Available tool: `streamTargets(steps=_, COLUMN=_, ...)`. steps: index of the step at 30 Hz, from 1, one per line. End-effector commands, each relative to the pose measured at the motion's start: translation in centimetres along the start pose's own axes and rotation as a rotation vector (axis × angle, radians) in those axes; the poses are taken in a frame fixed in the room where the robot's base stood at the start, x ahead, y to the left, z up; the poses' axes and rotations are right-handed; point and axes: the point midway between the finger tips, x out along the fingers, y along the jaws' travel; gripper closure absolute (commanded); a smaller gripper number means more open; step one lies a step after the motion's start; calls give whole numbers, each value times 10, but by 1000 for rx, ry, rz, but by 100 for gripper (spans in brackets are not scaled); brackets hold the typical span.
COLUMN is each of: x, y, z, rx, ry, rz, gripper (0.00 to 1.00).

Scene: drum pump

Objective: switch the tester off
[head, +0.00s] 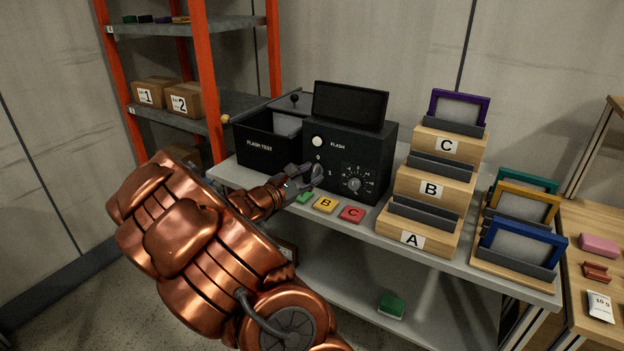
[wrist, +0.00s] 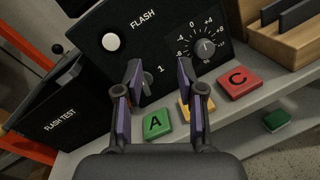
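The tester (head: 375,145) is a black box on the grey bench, with a white FLASH button (head: 317,141), a dial (head: 354,184) and a switch area marked 0 and 1. A dark screen (head: 350,105) stands on top. My gripper (head: 310,178) is in front of the panel's lower left, over the switch area. In the wrist view my gripper (wrist: 160,78) has its two fingers apart with nothing between them, and the 1 mark shows between them. The left finger covers most of the switch, so its position cannot be told.
A FLASH TEST bin (head: 262,150) adjoins the tester's left side. Green A (wrist: 157,124), yellow B (head: 325,205) and red C (head: 352,214) blocks lie in front. Stepped wooden holders (head: 432,205) stand at right. A green block (head: 391,306) lies on the lower shelf.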

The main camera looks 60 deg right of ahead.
Motion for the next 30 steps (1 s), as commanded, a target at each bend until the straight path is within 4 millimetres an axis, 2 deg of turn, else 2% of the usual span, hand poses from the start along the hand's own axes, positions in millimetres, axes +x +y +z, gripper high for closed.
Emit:
streamTargets(steps=1, x=6, y=3, z=-20, rx=-48, ry=6, rz=34, gripper=61)
streamTargets(steps=3, x=12, y=10, z=-40, rx=-105, ry=18, rz=81, gripper=61)
streamTargets(steps=6, x=16, y=17, z=-62, rx=-165, ry=32, rz=131, gripper=61)
streamTargets(steps=9, x=18, y=21, z=-75, rx=-198, ry=42, rz=159, gripper=61)
streamTargets(steps=16, x=32, y=24, z=-80, rx=-214, ry=47, rz=169, gripper=61)
streamTargets(steps=30, x=88, y=34, z=-82, rx=-211, ry=45, rz=169, gripper=61)
